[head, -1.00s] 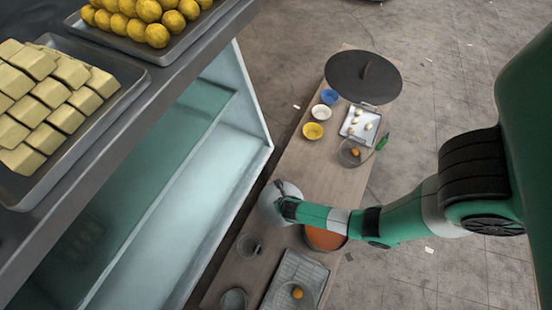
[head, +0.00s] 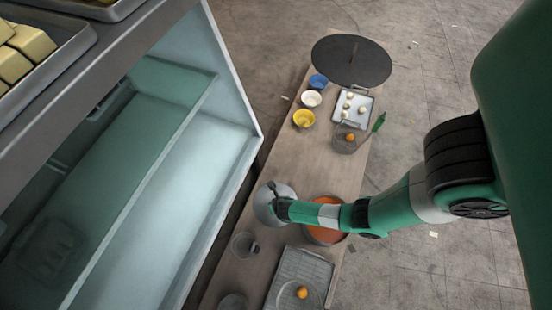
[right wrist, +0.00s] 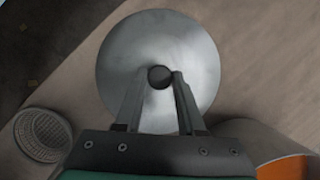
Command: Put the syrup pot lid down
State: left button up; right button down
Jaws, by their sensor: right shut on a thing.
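The syrup pot lid is a round, silvery metal disc with a dark knob. In the right wrist view the lid (right wrist: 150,55) fills the upper middle, and my right gripper (right wrist: 160,80) is shut on its knob. In the head view the lid (head: 264,208) is at the left edge of the wooden table, under the tip of my right gripper (head: 273,198). I cannot tell whether it touches the table. The pot with orange syrup (head: 325,236) stands uncovered to the right of the lid, partly hidden by my right arm. My left gripper is not in view.
A mesh strainer (head: 244,245) and a wire rack tray (head: 300,278) are nearer. Bowls, including a yellow one (head: 303,119), a dough-ball tray (head: 368,106) and a round dark board (head: 350,62) are farther. Table between is clear. A glass-sided cabinet (head: 200,160) stands left.

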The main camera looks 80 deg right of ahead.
jog(key=shift+w+f, duration=0.1)
jog(key=c, duration=0.5)
grip_release()
jog(key=p+v, duration=0.9)
jog(key=v, duration=0.3)
jog(key=shift+r, duration=0.2)
